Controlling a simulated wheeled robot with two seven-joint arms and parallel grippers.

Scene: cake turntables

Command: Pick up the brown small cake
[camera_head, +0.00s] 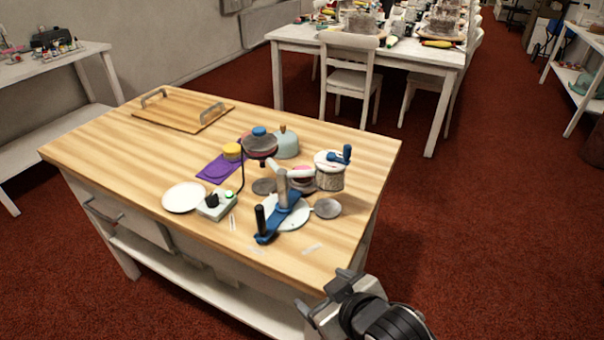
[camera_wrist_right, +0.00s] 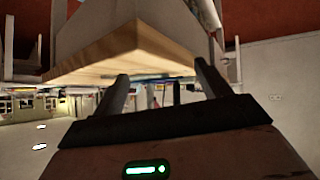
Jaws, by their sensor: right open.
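No brown small cake stands out clearly among the small items on the wooden table (camera_head: 120,135). A round pink and dark item (camera_head: 260,148) with a blue top stands near the middle. Another pinkish round item (camera_head: 303,178) sits to its right, partly hidden by a grey and blue device (camera_head: 284,205). A small yellow round item (camera_head: 233,151) is on a purple mat (camera_head: 215,171). My right gripper (camera_head: 325,290) is open and empty beyond the table's near right corner, apart from these items. In the right wrist view its two fingers (camera_wrist_right: 161,70) are spread, with the table edge behind. My left gripper is not in view.
A white plate (camera_head: 184,197) and a small control box (camera_head: 214,205) with a cable are at the front. A light green domed item (camera_head: 287,143) and a patterned canister (camera_head: 329,174) stand behind. A wooden tray (camera_head: 180,112) with handles is at the back left.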

